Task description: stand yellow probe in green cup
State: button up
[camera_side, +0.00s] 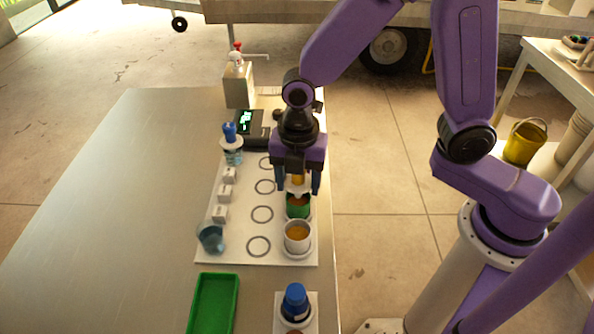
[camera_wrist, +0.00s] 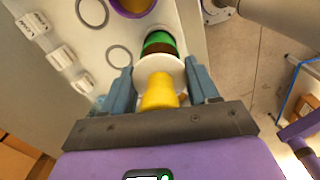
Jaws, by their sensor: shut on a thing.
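The yellow probe (camera_side: 298,179) is held upright between the fingers of my gripper (camera_side: 298,186). In the wrist view the yellow probe (camera_wrist: 159,92) shows with a white disc (camera_wrist: 160,68) beyond it, between the two blue-grey fingers of my gripper (camera_wrist: 162,84). The green cup (camera_side: 298,206) stands on the white mat directly below the gripper. In the wrist view the green cup (camera_wrist: 160,42) shows past the disc, with brown contents partly visible. The probe's lower end is hidden, so I cannot tell whether it is inside the cup.
A white cup with orange contents (camera_side: 297,236) stands in front of the green cup. White blocks (camera_side: 224,195), a tilted bluish glass (camera_side: 210,238) and a blue-topped item (camera_side: 231,140) are to the left. A green tray (camera_side: 213,304) and a blue-capped bottle (camera_side: 295,301) are at the front.

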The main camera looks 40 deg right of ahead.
jog(key=shift+f, duration=1.4)
jog(key=shift+f, duration=0.65)
dwell(0.5)
jog(key=o, duration=0.8)
jog(key=shift+r, duration=0.15)
jog(key=shift+r, duration=5.4)
notch_tip(320, 180, up, 9)
send_over(298, 197)
jog(key=shift+w+d, duration=0.25)
